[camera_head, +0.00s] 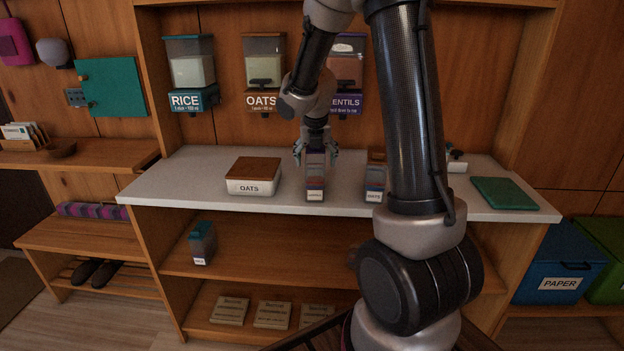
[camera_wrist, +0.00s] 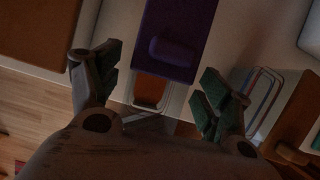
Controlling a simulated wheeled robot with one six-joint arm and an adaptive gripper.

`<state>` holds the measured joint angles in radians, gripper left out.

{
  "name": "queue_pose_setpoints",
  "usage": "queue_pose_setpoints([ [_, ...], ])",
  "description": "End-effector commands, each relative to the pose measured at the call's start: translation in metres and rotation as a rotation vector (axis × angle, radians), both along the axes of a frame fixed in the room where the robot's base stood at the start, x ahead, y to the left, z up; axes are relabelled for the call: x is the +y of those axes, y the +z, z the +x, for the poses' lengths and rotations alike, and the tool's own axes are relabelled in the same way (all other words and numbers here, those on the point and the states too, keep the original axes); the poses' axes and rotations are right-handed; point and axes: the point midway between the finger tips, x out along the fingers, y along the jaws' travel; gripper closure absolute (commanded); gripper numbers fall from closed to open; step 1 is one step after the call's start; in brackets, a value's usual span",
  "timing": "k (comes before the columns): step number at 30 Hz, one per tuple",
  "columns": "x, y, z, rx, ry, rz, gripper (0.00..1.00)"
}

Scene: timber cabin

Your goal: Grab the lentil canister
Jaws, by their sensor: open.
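A small clear canister (camera_head: 315,180) with orange-brown contents and a pale label too small to read stands on the white counter (camera_head: 210,172). It seems to be the lentil canister, as its purple lid (camera_wrist: 175,35) in the wrist view resembles the lentil dispenser's purple top. My gripper (camera_head: 316,150) is at the canister's top, pointing down. In the wrist view my open gripper (camera_wrist: 160,65) has one green-padded finger on each side of the lid, with gaps visible. The head view partly hides the canister's top behind the gripper.
A similar canister (camera_head: 375,178) stands close on the right, partly behind my arm. An oats box (camera_head: 253,178) with a brown lid is on the left. Wall dispensers for rice (camera_head: 191,75), oats (camera_head: 264,75) and lentils (camera_head: 346,75) hang behind. A green board (camera_head: 504,193) lies far right.

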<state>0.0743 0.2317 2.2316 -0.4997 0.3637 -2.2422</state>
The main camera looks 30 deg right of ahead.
Motion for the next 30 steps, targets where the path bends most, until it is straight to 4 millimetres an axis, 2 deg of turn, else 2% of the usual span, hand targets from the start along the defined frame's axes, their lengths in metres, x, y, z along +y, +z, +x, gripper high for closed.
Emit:
queue_pose_setpoints([
  [4, -0.003, -0.023, 0.009, 0.005, -0.001, 0.001, 0.21],
  [8, -0.007, -0.038, 0.015, 0.002, -0.002, 0.000, 0.21],
  [17, -0.008, -0.042, 0.017, 0.000, -0.003, 0.001, 0.21],
  [25, -0.008, -0.042, 0.017, 0.000, -0.003, 0.001, 0.71],
  [30, -0.008, -0.041, 0.017, -0.001, -0.003, 0.001, 0.72],
])
